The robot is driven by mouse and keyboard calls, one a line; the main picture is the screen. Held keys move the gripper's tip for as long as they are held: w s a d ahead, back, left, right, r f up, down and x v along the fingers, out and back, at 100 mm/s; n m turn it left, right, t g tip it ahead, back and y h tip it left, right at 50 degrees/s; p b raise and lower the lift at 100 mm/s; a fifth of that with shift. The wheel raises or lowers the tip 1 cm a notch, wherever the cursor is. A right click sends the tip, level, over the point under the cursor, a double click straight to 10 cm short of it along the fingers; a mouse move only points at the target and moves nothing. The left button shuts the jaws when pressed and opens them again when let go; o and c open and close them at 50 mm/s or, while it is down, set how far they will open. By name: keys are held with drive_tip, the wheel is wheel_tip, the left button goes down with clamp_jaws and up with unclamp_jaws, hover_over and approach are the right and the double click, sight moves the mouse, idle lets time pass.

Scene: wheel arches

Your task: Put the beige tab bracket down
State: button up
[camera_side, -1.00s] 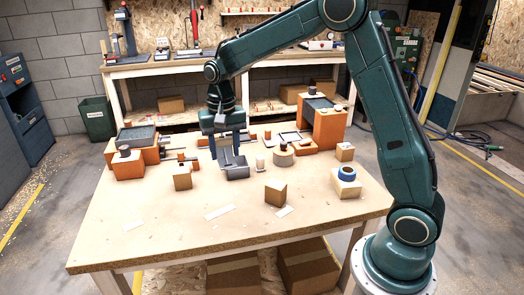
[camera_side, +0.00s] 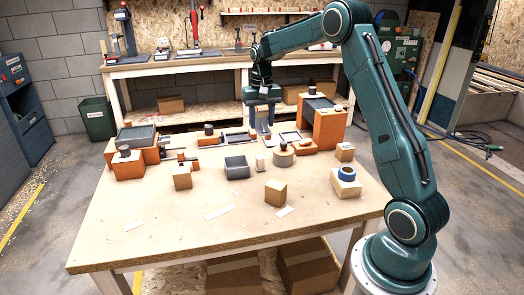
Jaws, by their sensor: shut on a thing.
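My gripper (camera_side: 261,131) points down over the back middle of the work table, behind the grey bin (camera_side: 237,169) and among the orange fixtures. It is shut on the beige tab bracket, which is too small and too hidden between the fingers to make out. I cannot tell whether the bracket touches anything below it.
An orange block (camera_side: 320,125) stands close to the right of my gripper. Orange fixtures with a grey tray (camera_side: 137,135) are at the left. A round beige piece (camera_side: 283,157), cardboard boxes (camera_side: 276,192) and a blue ring (camera_side: 347,174) stand farther forward. The table's front is mostly clear.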

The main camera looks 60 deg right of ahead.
drive_tip(key=s+d, duration=0.4)
drive_tip(key=d, duration=0.5)
drive_tip(key=s+d, duration=0.4)
drive_tip(key=d, duration=0.6)
hover_over(306, 161)
drive_tip(key=shift+m, duration=0.3)
wheel_tip(306, 161, down, 16)
drive_tip(key=shift+a+r, duration=0.1)
drive_tip(key=shift+a, duration=0.05)
drive_tip(key=shift+f, duration=2.2)
drive_tip(key=shift+f, duration=0.1)
drive_tip(key=o, duration=0.7)
drive_tip(key=shift+c, duration=0.2)
drive_tip(key=shift+o, duration=0.3)
